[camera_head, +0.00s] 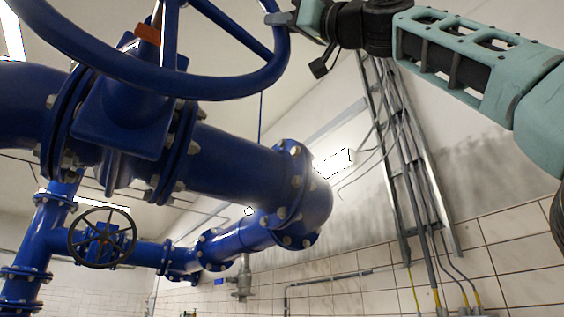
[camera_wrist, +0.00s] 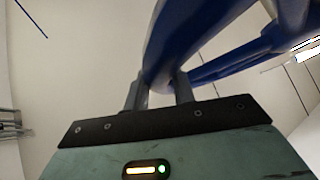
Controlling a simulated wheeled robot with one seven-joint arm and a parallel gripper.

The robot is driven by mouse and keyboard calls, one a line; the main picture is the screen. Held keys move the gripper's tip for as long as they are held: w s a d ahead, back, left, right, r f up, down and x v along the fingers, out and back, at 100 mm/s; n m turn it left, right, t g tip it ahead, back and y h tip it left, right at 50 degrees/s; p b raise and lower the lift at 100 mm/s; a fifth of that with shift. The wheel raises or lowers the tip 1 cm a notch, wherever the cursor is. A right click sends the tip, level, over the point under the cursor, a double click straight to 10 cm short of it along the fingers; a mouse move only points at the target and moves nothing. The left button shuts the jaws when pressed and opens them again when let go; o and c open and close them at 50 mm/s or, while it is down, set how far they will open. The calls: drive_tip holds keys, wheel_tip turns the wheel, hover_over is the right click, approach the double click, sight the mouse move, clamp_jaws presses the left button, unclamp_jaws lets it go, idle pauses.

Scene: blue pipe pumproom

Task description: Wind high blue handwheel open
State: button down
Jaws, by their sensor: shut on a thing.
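The high blue handwheel (camera_head: 190,82) fills the upper left of the head view, a large rim with spokes seen from below. My gripper (camera_head: 284,17) is at the right side of its rim, near the top edge of the picture. In the wrist view the rim (camera_wrist: 170,50) passes between the two fingers of my gripper (camera_wrist: 162,88), which are shut on it. Part of the wheel's top is cut off by the head view's upper edge. An orange-brown piece (camera_head: 148,34) shows near the wheel's middle.
Below the wheel is a thick blue flanged pipe (camera_head: 235,165) with a valve body (camera_head: 120,115). A smaller dark handwheel (camera_head: 102,238) is at lower left. A cable ladder (camera_head: 405,165) runs up the tiled wall at right. Open air lies between pipe and ladder.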

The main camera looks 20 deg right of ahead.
drive_tip(key=shift+w, duration=0.1)
drive_tip(key=c, duration=1.2)
unclamp_jaws()
drive_tip(key=shift+o, duration=0.2)
drive_tip(key=b+v, duration=1.1)
drive_tip(key=v, duration=0.6)
drive_tip(key=shift+s, duration=0.25)
drive_tip(key=shift+f, duration=0.15)
